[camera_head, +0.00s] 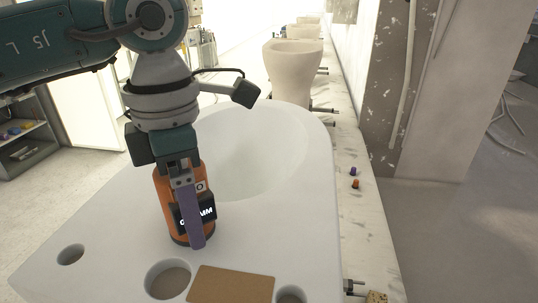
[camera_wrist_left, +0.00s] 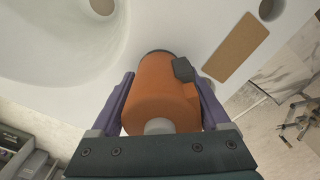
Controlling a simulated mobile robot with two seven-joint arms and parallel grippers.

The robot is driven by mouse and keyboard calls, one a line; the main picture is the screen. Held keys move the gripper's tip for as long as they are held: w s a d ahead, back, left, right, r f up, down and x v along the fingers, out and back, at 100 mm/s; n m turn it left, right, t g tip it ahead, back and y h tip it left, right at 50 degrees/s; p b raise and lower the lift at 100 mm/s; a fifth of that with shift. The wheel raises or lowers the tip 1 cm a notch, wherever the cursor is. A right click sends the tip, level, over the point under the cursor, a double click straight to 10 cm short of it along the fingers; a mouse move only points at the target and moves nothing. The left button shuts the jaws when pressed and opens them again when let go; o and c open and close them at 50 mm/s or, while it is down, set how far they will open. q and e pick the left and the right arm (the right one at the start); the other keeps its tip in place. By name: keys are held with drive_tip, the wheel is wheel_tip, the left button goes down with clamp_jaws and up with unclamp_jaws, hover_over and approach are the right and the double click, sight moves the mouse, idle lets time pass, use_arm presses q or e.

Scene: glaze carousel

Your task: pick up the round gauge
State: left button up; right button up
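The round gauge (camera_head: 171,213) is an orange upright cylinder with a dark base and a black display block showing white lettering. It stands on the flat white surface of a large ceramic piece (camera_head: 120,237). My left gripper (camera_head: 190,222) comes down from above, with one purple finger in front of the gauge. In the left wrist view, the gauge (camera_wrist_left: 158,95) lies between both purple fingers, with a grey knob at its near end. The fingers are very close to its sides; whether they press on it cannot be told. My right gripper is not in view.
A flat brown board (camera_head: 232,284) lies just in front of the gauge, near a round hole (camera_head: 168,280). A wide bowl opening (camera_head: 262,160) is behind the gauge. Small knobs (camera_head: 354,184) sit on the marble-like ledge at right. More ceramic pieces (camera_head: 293,75) stand behind.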

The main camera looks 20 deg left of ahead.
use_arm(q)
drive_tip(key=shift+r, duration=0.1)
drive_tip(key=c, duration=1)
